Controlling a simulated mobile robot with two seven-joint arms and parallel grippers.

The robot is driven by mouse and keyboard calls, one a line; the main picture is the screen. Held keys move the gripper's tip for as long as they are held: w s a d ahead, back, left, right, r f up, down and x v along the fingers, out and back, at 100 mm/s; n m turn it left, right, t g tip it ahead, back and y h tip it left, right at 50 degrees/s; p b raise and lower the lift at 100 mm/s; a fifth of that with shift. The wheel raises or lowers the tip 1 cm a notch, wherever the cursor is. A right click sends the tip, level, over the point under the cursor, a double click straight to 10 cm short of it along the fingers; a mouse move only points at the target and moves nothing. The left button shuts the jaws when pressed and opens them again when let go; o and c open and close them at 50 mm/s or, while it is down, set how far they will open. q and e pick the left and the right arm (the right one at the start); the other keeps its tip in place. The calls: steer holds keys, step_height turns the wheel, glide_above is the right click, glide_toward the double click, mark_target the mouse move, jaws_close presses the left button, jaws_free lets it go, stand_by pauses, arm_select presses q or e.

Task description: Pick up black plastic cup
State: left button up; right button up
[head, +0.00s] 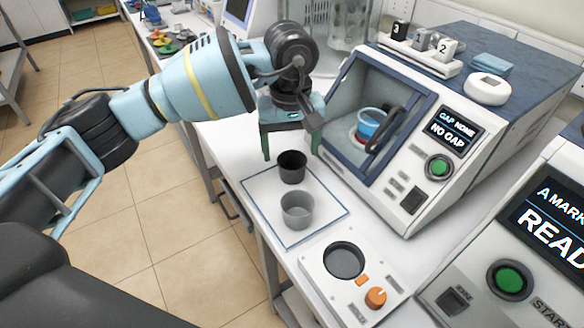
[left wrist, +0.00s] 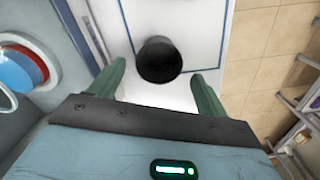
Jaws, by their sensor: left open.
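The black plastic cup (head: 292,167) stands upright on a white mat with a blue border (head: 262,188), near its back edge. A grey cup (head: 297,209) stands just in front of it on the same mat. My left gripper (head: 291,156) is open above and slightly behind the black cup, pointing down. In the left wrist view the black cup (left wrist: 159,60) lies between and just beyond the two green fingertips of the gripper (left wrist: 160,80), with space on both sides. My right gripper is not in view.
A machine with a glass door (head: 378,115) stands close on the right, with a blue container (head: 369,124) inside. A white device with a round well (head: 343,260) and orange knob sits in front of the mat. The table's left edge is near the mat.

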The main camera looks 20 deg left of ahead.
mark_target(292, 164)
arm_select(q)
steer(key=f, duration=0.5)
steer(key=shift+s+d+p, duration=0.1)
steer(key=shift+d+p, duration=0.1)
steer(key=shift+p, duration=0.1)
steer(key=shift+r, duration=0.1)
steer(key=shift+c, duration=0.3)
steer(key=c, duration=1)
